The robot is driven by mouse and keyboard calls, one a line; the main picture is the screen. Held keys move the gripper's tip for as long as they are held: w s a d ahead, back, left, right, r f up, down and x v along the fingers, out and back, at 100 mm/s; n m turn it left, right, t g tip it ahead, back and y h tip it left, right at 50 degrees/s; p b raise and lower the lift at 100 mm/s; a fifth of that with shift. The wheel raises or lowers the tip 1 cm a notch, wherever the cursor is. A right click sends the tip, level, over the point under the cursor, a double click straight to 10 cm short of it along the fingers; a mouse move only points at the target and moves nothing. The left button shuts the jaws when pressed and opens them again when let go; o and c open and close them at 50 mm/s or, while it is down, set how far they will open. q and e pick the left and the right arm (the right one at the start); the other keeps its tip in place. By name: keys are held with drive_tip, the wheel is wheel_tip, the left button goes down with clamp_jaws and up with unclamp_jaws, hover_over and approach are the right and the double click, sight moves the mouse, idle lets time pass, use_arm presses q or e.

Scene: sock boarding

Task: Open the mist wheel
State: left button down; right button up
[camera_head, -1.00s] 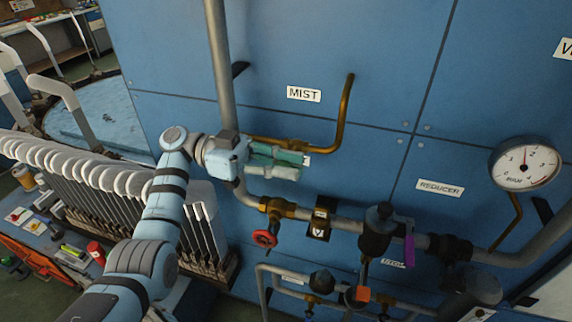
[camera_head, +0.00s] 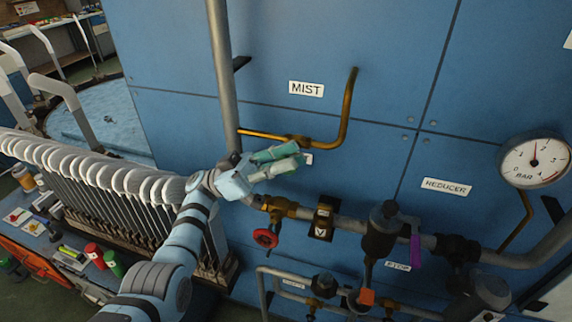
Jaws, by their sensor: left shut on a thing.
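The white MIST label (camera_head: 306,89) is on the blue panel. Below it a bent brass pipe (camera_head: 346,110) joins a small brass valve (camera_head: 300,140) and runs left to the grey upright pipe (camera_head: 222,80). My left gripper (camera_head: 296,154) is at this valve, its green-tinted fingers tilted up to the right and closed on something. The mist wheel does not show; the fingers hide the place just under the valve, so what they hold appears to be the wheel. A small white label (camera_head: 308,159) is partly covered by the fingers. My right gripper is not in view.
A red handwheel (camera_head: 265,238) hangs on the lower pipe below my gripper. A reducer with a purple lever (camera_head: 415,250) and a round BAR gauge (camera_head: 534,160) are at the right.

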sight(284, 155)
use_arm(q)
drive_tip(key=shift+h, duration=0.3)
drive_tip(key=c, duration=1.6)
unclamp_jaws()
drive_tip(key=shift+r, duration=0.1)
wheel_tip(284, 155, up, 10)
drive_tip(key=shift+f, duration=0.1)
drive_tip(key=shift+a, duration=0.1)
